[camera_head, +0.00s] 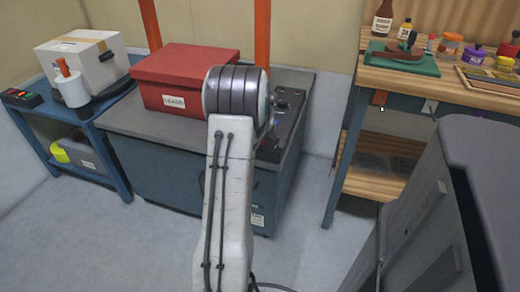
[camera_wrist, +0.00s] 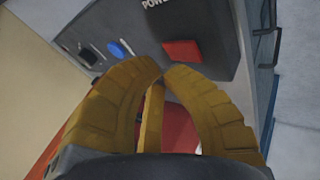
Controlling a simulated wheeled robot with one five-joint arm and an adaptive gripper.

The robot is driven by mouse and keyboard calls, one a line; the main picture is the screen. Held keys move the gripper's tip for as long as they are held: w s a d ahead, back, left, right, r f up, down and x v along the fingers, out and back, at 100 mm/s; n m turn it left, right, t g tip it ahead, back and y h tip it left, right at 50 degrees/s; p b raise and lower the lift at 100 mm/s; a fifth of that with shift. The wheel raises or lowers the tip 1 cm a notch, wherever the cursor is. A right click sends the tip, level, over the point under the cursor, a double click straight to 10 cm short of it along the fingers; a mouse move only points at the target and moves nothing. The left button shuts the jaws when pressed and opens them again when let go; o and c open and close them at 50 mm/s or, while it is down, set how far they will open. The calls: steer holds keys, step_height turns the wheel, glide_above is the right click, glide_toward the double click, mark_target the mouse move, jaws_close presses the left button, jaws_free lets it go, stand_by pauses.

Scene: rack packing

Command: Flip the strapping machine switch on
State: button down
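The strapping machine (camera_head: 150,152) is a dark blue-grey cabinet with a grey top and an orange upright frame (camera_head: 262,35). Its control panel (camera_head: 288,108) is on the right of the top, partly hidden by my arm. In the wrist view, a red switch (camera_wrist: 183,51) sits on a black housing (camera_wrist: 205,28) with partly cut-off "POW…" lettering. The tips appear just below and left of the red switch; contact cannot be told. The gripper is mostly hidden behind my arm in the head view.
A red lidded box (camera_head: 185,68) stands on the machine top. A blue knob (camera_wrist: 120,48) is left of the switch. A blue cart (camera_head: 115,165) with a white box (camera_head: 85,58) stands left; a wooden workbench (camera_head: 440,85) stands right. Floor shows between machine and bench.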

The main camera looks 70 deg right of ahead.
steer(key=shift+a+f+b, duration=0.1)
steer(key=shift+f+b, duration=0.85)
steer(key=shift+f, duration=0.05)
stand_by(2.2)
steer(key=shift+r, duration=0.15)
steer(key=shift+r+p, duration=0.5)
steer(key=shift+r, duration=0.15)
steer(key=shift+r, duration=0.15)
steer(key=shift+d+r+p, duration=0.2)
steer(key=shift+r+p, duration=0.7)
steer(key=shift+r, duration=0.3)
steer(key=shift+d+r+p, duration=0.2)
steer(key=shift+r+p, duration=0.7)
steer(key=shift+r, duration=0.25)
steer(key=shift+w, duration=0.1)
